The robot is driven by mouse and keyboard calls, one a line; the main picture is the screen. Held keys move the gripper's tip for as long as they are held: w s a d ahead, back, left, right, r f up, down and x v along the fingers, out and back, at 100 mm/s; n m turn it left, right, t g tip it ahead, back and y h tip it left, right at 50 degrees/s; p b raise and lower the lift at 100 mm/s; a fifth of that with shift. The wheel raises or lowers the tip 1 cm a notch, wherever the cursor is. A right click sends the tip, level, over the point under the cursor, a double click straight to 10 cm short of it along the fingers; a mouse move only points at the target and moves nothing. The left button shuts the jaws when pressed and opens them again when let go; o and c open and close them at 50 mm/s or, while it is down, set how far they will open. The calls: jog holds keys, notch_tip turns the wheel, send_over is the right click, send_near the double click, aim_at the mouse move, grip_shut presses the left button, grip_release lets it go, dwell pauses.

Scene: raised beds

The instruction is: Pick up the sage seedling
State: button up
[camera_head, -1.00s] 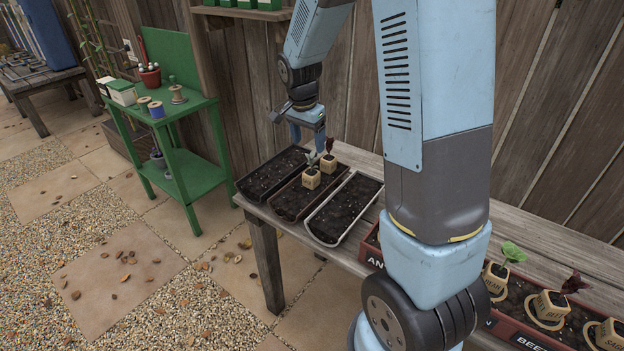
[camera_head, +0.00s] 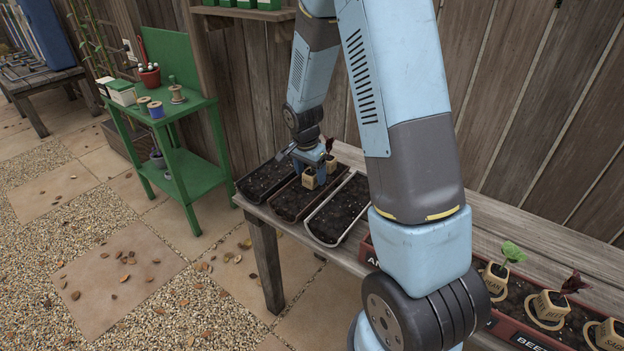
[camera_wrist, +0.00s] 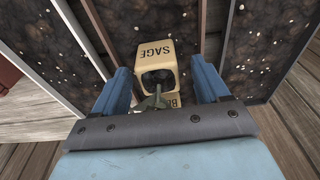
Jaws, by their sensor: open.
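The sage seedling (camera_wrist: 155,58) is in a cream cube pot labelled SAGE, upside down in the wrist view, with a thin stem and leaf at its near side. In the head view its pot (camera_head: 309,179) stands in the middle soil tray (camera_head: 284,207). My gripper (camera_wrist: 160,75) is open, with one blue finger on each side of the sage pot and small gaps between. In the head view my gripper (camera_head: 312,163) is down at the pots and hides part of them.
A dark soil tray (camera_head: 262,182) lies to the left and a pale-rimmed tray (camera_head: 341,208) to the right. A red-leaved seedling (camera_head: 331,161) is right behind the sage pot. More potted seedlings (camera_head: 548,306) stand in a labelled box at the lower right.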

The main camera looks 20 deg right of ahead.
jog(key=shift+w+d+f, duration=0.1)
jog(key=shift+d+f, duration=0.05)
jog(key=shift+f, duration=0.8)
jog(key=shift+c, duration=0.4)
jog(key=c, duration=1)
jog(key=shift+r, duration=0.15)
